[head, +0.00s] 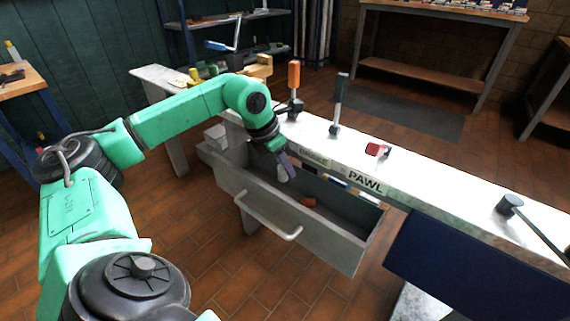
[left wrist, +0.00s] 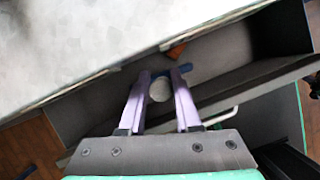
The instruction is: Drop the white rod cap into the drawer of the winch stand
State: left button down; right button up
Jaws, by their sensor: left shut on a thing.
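The white rod cap (left wrist: 159,91) is a small round piece between the purple fingers of my left gripper (left wrist: 161,82) in the left wrist view. The gripper is shut on it. In the head view my left gripper (head: 289,171) points down over the open grey drawer (head: 300,225) of the winch stand (head: 330,150), near the stand's front edge. The cap cannot be made out in the head view. The drawer is pulled out, and its bar handle (head: 268,217) faces the front. My right gripper is not in view.
A dark blue panel (head: 470,265) slopes right of the drawer.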

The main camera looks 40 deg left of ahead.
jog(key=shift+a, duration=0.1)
pick_arm(q)
jog(key=c, duration=0.5)
grip_release()
jog(key=p+v, duration=0.3)
jog(key=v, duration=1.1)
jog(key=shift+s+a+r, duration=0.1)
jog(key=shift+s+r, duration=0.05)
jog(key=shift+s, duration=0.05)
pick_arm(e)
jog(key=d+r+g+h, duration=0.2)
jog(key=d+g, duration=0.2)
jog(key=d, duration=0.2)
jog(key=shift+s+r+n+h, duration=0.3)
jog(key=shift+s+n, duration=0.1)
